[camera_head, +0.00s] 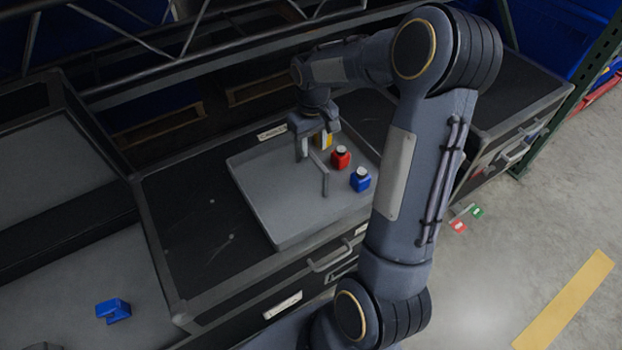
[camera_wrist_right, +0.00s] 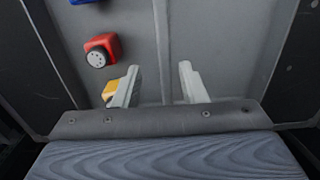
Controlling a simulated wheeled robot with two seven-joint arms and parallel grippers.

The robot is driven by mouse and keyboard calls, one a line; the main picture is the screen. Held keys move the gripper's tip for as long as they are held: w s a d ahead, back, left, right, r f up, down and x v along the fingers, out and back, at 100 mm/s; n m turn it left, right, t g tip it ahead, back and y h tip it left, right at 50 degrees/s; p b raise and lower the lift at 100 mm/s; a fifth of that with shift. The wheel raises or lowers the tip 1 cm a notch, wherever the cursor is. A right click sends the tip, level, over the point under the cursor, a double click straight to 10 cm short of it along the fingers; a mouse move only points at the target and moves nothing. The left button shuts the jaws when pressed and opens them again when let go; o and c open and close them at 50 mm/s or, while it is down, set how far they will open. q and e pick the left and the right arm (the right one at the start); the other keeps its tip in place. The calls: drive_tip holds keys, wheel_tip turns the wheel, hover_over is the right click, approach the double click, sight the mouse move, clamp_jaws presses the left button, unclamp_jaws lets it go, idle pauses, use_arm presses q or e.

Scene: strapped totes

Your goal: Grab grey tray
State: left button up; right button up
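The grey tray (camera_head: 275,205) lies on top of a black case and has a thin raised divider (camera_head: 325,182). A yellow bottle (camera_head: 322,141), a red bottle (camera_head: 340,158) and a blue bottle (camera_head: 360,179) stand in it, right of the divider. My right gripper (camera_head: 314,150) points down over the far part of the tray. In the right wrist view its open fingers (camera_wrist_right: 160,80) are on either side of the divider line, with nothing held. The red bottle (camera_wrist_right: 102,49) and part of the yellow one (camera_wrist_right: 109,91) show left of them. My left gripper is out of view.
The black case (camera_head: 190,235) under the tray has handles on its front. A blue object (camera_head: 113,310) lies on a grey surface at the lower left. Metal truss bars (camera_head: 180,50) cross behind the tray. Small red and green pieces lie on the floor at right.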

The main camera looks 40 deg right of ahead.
sight(311, 153)
drive_tip(key=f, duration=0.4)
drive_tip(key=f+b, duration=0.1)
drive_tip(key=f, duration=0.1)
drive_tip(key=shift+a+f, duration=0.2)
drive_tip(key=shift+a, duration=0.1)
clamp_jaws()
drive_tip(key=shift+r, duration=0.1)
idle(1.0)
